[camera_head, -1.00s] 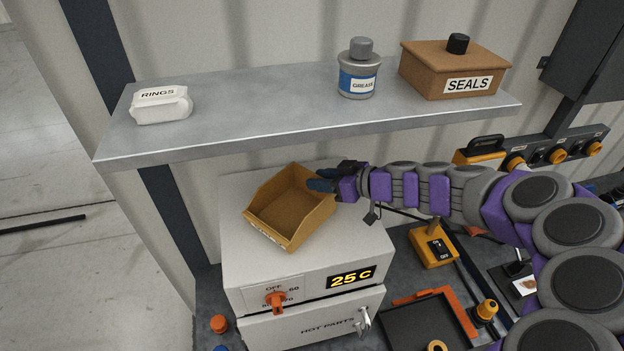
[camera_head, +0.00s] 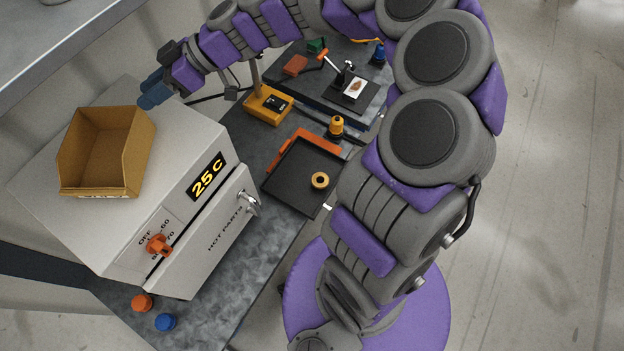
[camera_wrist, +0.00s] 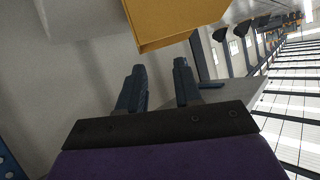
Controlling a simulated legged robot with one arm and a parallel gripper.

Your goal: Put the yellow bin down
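The yellow bin (camera_head: 104,152) sits upright, open side up and empty, on top of the white HOT PARTS box (camera_head: 186,140). My gripper (camera_head: 150,92) is just beyond the bin's upper right corner, close to its rim. In the wrist view my gripper (camera_wrist: 158,82) has its two dark fingers apart with nothing between them. The bin (camera_wrist: 172,22) shows ahead of the fingertips there, with a gap between. The bin's underside is hidden in the head view.
A dark tray (camera_head: 300,178) with an orange handle and a ring lies on the bench right of the box. A yellow switch unit (camera_head: 268,104) stands behind it. Orange (camera_head: 142,302) and blue (camera_head: 165,322) caps lie in front. A shelf edge (camera_head: 75,48) runs upper left.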

